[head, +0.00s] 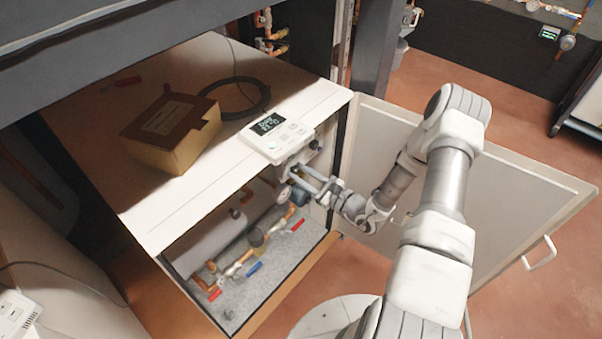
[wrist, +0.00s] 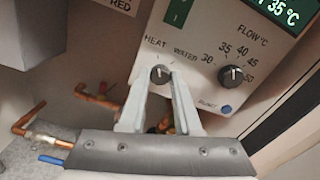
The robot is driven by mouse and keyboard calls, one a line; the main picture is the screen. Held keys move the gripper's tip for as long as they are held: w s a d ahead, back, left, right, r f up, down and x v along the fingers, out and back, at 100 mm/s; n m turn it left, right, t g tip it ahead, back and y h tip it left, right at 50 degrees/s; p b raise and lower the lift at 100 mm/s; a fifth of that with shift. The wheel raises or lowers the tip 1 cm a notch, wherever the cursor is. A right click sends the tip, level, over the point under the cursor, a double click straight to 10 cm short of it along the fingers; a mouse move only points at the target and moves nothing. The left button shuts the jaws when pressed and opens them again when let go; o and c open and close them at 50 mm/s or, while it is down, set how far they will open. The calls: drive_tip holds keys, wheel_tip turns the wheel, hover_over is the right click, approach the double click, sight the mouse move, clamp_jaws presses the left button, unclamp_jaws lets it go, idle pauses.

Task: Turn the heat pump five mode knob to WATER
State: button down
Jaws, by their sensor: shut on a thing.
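The mode knob (wrist: 160,73) is a small dark knob on the white control panel (wrist: 205,85) in the wrist view. HEAT is printed above it and WATER to its upper right. Its white pointer mark looks roughly upward in the picture; the exact setting is hard to tell. My gripper (wrist: 164,76) has its two pale fingers on either side of the knob and is shut on it. In the head view my gripper (head: 306,180) is at the cabinet's front opening, below the controller (head: 279,138); the knob is hidden there.
A FLOW °C knob (wrist: 231,75) sits right of the mode knob, with a blue button (wrist: 226,109) below. The open cabinet door (head: 500,190) stands right of my arm. Pipes and valves (head: 240,262) fill the cabinet. A cardboard box (head: 172,130) lies on top.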

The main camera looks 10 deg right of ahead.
drive_tip(key=m+p, duration=0.3)
drive_tip(key=m, duration=0.3)
drive_tip(key=m+p, duration=0.1)
drive_tip(key=m, duration=0.4)
drive_tip(key=shift+p, duration=0.4)
drive_tip(key=shift+f+m, duration=0.1)
drive_tip(key=shift+m, duration=0.3)
drive_tip(key=c, duration=0.6)
unclamp_jaws()
drive_tip(key=shift+s+d, duration=0.1)
